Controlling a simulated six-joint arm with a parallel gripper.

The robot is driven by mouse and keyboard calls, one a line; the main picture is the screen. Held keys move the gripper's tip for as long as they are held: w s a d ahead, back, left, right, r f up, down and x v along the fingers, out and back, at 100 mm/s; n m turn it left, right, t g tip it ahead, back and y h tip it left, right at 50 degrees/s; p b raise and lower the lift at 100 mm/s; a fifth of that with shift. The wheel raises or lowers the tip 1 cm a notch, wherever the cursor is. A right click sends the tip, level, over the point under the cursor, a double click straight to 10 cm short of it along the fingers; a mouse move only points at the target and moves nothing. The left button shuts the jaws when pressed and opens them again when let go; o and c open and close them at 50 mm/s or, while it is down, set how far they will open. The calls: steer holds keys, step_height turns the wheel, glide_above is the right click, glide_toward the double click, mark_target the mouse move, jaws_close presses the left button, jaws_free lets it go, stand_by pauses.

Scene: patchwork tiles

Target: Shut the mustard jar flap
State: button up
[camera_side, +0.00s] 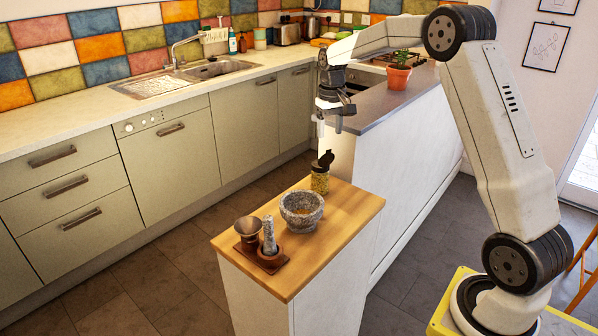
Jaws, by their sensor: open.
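The mustard jar (320,181) is a small glass jar with yellowish contents. It stands upright near the back edge of the wooden counter top (345,215). Its dark flap (326,158) is raised, tilted up above the jar's mouth. My gripper (329,130) points down just above the flap, open, with nothing between its fingers. A small gap seems to lie between the fingertips and the flap, but I cannot tell its depth from this view.
A grey stone mortar (302,212) stands close in front of the jar. A pestle (269,236) in a brown holder and a bronze cup (248,230) stand on a dark tray at the left. The counter's right side is clear. A potted plant (398,76) stands on the grey ledge behind.

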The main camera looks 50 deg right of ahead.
mark_target(327, 158)
steer(key=shift+f, duration=2.7)
steer(key=shift+c, duration=0.2)
jaws_close()
